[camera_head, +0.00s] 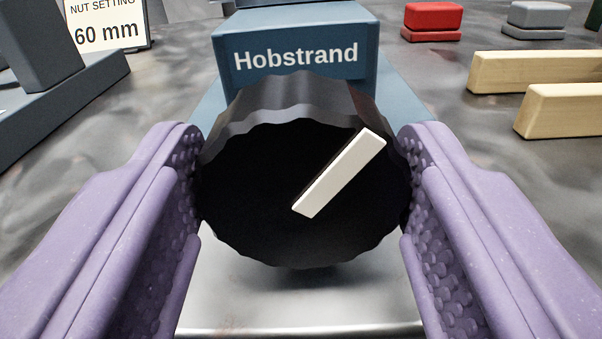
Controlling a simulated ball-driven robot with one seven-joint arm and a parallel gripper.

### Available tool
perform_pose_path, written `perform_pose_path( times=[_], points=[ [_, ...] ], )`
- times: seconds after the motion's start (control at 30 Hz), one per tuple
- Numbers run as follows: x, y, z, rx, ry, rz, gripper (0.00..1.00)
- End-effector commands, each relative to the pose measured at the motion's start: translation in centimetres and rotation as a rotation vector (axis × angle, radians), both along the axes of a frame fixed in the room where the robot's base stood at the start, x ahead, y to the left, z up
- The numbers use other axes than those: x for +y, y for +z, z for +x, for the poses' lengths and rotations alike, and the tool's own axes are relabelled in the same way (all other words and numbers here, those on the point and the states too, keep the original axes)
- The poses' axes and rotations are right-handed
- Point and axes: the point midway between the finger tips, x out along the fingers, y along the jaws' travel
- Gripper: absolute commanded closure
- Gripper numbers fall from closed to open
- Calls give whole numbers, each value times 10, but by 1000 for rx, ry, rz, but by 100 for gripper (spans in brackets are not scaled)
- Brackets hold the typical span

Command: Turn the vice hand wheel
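The vice hand wheel (250,185) faces me in the camera_head view. It is a thick black disc with a scalloped rim. A white bar mark (340,175) on its face slants from near the centre to the upper right. The wheel sits in front of the blue vice body (295,55), labelled "Hobstrand". My gripper (302,190) has one purple, studded finger on each side of the wheel. Both finger pads appear to press against the rim, left and right. The contact spots are partly hidden by the fingers.
A sign (108,25) reading "NUT SETTING 60 mm" stands at the upper left beside a dark blue-grey fixture (65,95). Pale wooden bars (535,70) lie at the right. A red block (432,20) and a grey block (537,18) stand behind them. A silvery plate (300,305) lies below the wheel.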

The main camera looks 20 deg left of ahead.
Motion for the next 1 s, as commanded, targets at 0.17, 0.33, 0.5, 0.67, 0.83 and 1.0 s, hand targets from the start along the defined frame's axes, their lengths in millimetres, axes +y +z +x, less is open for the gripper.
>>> perform_pose_path(
  times=[0.17, 0.33, 0.5, 0.67, 0.83, 1.0],
  points=[
    [0, 0, 0, 0, 0, 0, 72],
    [0, 1, 0, 4, 0, 13, 72],
    [0, 2, 0, 19, 0, 69, 72],
    [-1, 3, 0, 42, -1, 166, 72],
    [-1, 4, 0, 74, -1, 299, 72],
    [-2, 2, 0, 104, -1, 427, 72]
  ],
)
